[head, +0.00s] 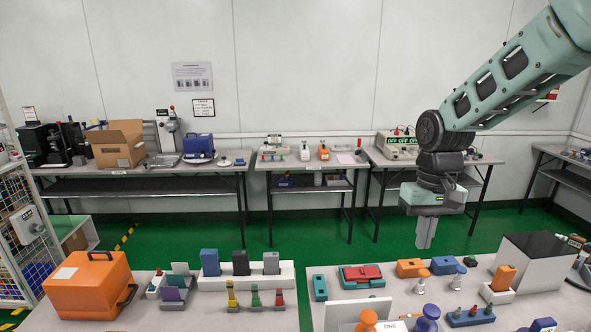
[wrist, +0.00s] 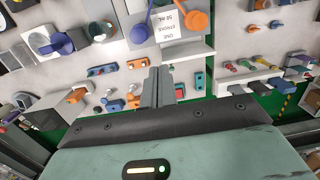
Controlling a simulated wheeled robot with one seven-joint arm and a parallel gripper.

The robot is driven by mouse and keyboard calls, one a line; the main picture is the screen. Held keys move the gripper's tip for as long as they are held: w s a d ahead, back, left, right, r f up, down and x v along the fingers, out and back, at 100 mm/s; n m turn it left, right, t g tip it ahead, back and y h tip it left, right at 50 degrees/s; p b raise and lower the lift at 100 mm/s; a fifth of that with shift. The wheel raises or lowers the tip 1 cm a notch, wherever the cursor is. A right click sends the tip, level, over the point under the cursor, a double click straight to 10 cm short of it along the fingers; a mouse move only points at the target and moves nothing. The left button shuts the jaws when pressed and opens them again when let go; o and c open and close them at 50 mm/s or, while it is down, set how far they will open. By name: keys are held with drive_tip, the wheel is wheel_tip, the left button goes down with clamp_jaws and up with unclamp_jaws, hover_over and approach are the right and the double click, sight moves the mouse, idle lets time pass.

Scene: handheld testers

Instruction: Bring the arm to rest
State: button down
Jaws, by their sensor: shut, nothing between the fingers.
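My gripper (head: 425,233) hangs from my arm at the right of the head view, pointing down. Its two fingers are together with nothing between them. It is in the air near the back edge of the right front table (head: 330,271), apart from the things on it. In the wrist view my gripper (wrist: 158,72) shows its closed fingers from above, with the table tops beyond them.
The right front table carries a red and teal case (head: 362,274), orange and blue testers and a large white-sided box (head: 535,262). The left front table holds an orange case (head: 90,285) and a white rack (head: 246,276). Benches stand along the wall; green floor lies between.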

drive_tip(key=s+a+f+n+b, duration=0.1)
drive_tip(key=s+a, duration=0.3)
drive_tip(key=s, duration=0.4)
drive_tip(key=s+a+f+n+b, duration=0.1)
drive_tip(key=s+a+n, duration=0.3)
drive_tip(key=s, duration=0.4)
drive_tip(key=s+a+f+n+t+b, duration=0.1)
drive_tip(key=s+a+f+n+b, duration=0.1)
drive_tip(key=s+a, duration=0.4)
drive_tip(key=s, duration=0.3)
drive_tip(key=shift+a+f+n, duration=0.2)
drive_tip(key=shift+f+n, duration=0.05)
drive_tip(key=shift+n, duration=0.05)
